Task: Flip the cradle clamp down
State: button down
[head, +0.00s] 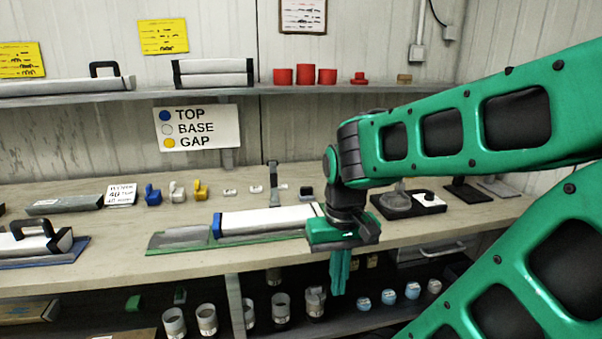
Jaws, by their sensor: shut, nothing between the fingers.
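The cradle (180,236) is a long, low tray with a green edge, lying along the front of the bench. A white core liner (262,222) with a blue band at its left end lies in it. A thin grey upright piece (273,180), which looks like the cradle clamp, stands up behind the liner. My gripper (339,288) is shut and empty. It points down at the right end of the cradle, seemingly in front of the bench edge, and appears apart from the clamp. My gripper and wrist hide the cradle's right end.
Blue, white and yellow pieces (176,191) stand at the back of the bench. A black tray (408,204) lies right of my wrist. A black-handled tool (38,238) sits at the left. A shelf (215,91) runs above; cups (207,319) stand below. Bare bench lies left of the cradle.

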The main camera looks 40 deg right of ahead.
aim_at(272, 164)
jog(key=k, duration=0.7)
jog(key=z, duration=1.15)
jog(key=i, duration=1.65)
jog(key=z, duration=0.05)
